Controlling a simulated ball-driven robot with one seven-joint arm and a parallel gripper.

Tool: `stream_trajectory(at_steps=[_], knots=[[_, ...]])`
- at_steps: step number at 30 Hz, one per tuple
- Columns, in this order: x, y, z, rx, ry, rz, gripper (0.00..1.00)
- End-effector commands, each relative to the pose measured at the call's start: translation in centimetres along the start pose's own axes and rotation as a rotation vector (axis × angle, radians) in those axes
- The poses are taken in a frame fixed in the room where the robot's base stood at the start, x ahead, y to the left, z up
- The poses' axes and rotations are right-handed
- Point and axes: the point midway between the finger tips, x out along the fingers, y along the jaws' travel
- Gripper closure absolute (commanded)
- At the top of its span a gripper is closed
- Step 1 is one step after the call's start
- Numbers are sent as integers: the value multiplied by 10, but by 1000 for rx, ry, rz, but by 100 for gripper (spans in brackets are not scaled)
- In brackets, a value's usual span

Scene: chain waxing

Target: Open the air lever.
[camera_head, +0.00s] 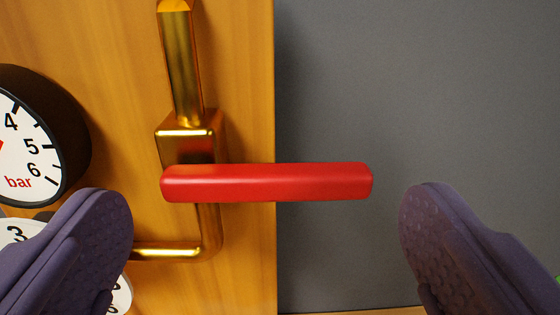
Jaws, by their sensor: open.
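The air lever (268,183) is a red bar lying level across the middle of the camera_head view. Its left end sits in front of a brass valve body (186,142) on a brass pipe. The pipe runs up from the valve and bends left below it. My gripper (266,215) is open, with one purple finger at the lower left and the other at the lower right. The lever lies between and a little above the fingertips in the picture. Neither finger appears to touch it.
A black-rimmed gauge marked in bar (18,150) is at the left edge. A second white dial (122,296) is partly hidden behind the left finger. The valve is in front of a wooden panel (245,60). A plain grey surface (430,90) fills the right side.

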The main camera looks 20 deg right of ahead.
Motion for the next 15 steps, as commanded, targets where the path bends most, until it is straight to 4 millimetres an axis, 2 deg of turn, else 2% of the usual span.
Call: stream_trajectory(at_steps=[3, 6, 14, 15], knots=[[17, 0, 2, -1, 0, 0, 0], [26, 0, 0, -2, 1, 0, 0], [29, 0, -1, -1, 0, 1, 0], [29, 0, -1, -1, 0, 1, 2]])
